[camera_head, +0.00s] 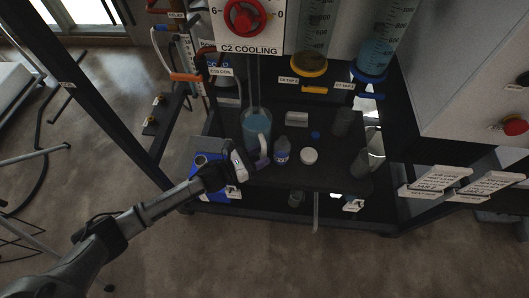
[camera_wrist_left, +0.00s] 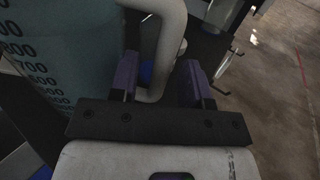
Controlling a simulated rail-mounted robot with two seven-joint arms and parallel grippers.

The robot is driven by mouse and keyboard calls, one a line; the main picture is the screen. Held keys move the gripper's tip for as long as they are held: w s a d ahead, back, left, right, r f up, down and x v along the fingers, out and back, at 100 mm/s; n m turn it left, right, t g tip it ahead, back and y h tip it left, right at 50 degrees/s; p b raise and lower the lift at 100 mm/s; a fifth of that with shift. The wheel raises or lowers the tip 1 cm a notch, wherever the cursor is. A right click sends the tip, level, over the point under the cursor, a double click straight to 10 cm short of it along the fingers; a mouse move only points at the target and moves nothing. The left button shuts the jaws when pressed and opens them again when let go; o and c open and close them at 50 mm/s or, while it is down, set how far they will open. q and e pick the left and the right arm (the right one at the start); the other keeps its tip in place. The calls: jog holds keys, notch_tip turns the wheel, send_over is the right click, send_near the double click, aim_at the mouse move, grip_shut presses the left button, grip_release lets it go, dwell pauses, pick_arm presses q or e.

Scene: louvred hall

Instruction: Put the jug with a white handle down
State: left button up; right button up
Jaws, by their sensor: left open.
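The jug (camera_head: 257,124) is clear with blue-tinted contents and stands upright on the dark shelf (camera_head: 330,181). Its white handle (camera_head: 264,144) faces the front. In the left wrist view the jug (camera_wrist_left: 62,60) fills the left side, with dark volume marks, and its thick white handle (camera_wrist_left: 170,40) comes down between the purple finger pads. My left gripper (camera_head: 258,157) is at the handle, and its open fingers (camera_wrist_left: 162,76) stand on either side of it with some room. The jug's base is partly hidden by the gripper in the head view. My right gripper is not in view.
Right of my gripper on the shelf are a small labelled bottle (camera_head: 282,152), a white round lid (camera_head: 309,156), a blue cap (camera_head: 315,135) and a grey cup (camera_head: 343,122). A blue container (camera_head: 200,184) is at the left. The C2 cooling panel (camera_head: 247,20) hangs above.

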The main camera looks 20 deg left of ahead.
pick_arm(q)
jog(key=p+v, duration=0.1)
jog(key=v, duration=0.9)
jog(key=s+d+f+m+g+y, duration=0.1)
jog(key=s+m+g+y, duration=0.4)
jog(key=s+m, duration=0.7)
jog(key=s+d+f+m+g+y, duration=0.1)
jog(key=s+m+g+y, duration=0.4)
jog(key=s+m, duration=0.8)
jog(key=d+m+y, duration=0.1)
jog(key=m, duration=0.4)
jog(key=shift+s, duration=0.2)
jog(key=shift+d+p, duration=0.1)
jog(key=shift+p, duration=0.2)
